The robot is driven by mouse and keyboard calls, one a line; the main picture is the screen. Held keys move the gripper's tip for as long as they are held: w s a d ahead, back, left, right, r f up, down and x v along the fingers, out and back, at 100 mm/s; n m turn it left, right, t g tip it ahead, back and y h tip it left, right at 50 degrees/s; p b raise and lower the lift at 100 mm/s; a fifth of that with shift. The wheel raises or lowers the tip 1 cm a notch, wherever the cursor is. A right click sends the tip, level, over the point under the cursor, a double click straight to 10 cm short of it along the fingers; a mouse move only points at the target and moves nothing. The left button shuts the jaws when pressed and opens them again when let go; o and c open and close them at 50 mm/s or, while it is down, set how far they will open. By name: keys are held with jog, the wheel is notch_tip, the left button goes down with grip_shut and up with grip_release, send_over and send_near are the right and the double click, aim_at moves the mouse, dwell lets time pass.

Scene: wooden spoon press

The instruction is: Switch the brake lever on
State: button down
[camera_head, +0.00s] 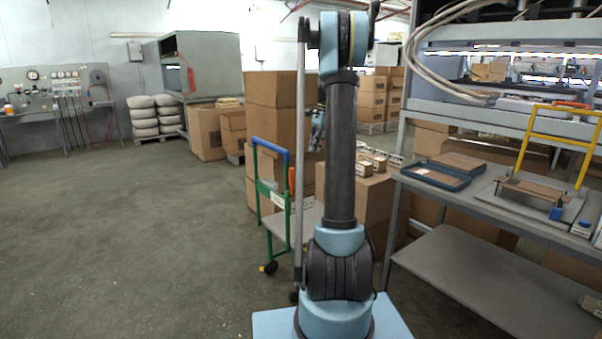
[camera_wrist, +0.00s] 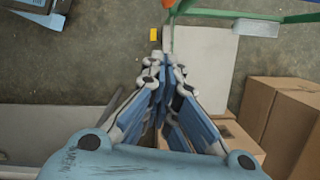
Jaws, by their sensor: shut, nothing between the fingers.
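A trolley with a green frame (camera_head: 273,215) and a blue handle (camera_head: 270,149) stands left of my arm. An upright orange-red grip (camera_head: 292,180) shows at its right side, and a red-orange piece (camera_wrist: 169,3) shows at the top of the wrist view. A small yellow tab (camera_head: 262,268) sits low by a wheel; a yellow piece (camera_wrist: 154,35) also shows in the wrist view. I cannot tell for certain which is the brake lever. My gripper (camera_wrist: 166,62) is shut and empty, pointing toward the trolley; in the head view it is mostly hidden behind my arm.
Cardboard boxes (camera_head: 270,105) are stacked behind the trolley, and boxes (camera_wrist: 285,112) stand close at right in the wrist view. A grey workbench (camera_head: 430,190) with a yellow tubular frame (camera_head: 528,140) is at right. The floor (camera_head: 130,235) at left is clear.

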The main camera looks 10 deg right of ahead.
aim_at(291, 182)
jog(key=shift+f, duration=0.1)
jog(key=s+a+f, duration=0.1)
jog(key=a+f, duration=0.5)
jog(key=f, duration=0.3)
jog(key=shift+s+a+f, duration=0.15)
jog(key=shift+s+f, duration=0.1)
jog(key=shift+s, duration=0.05)
jog(key=shift+d, duration=0.2)
jog(key=shift+s+a+r, duration=0.1)
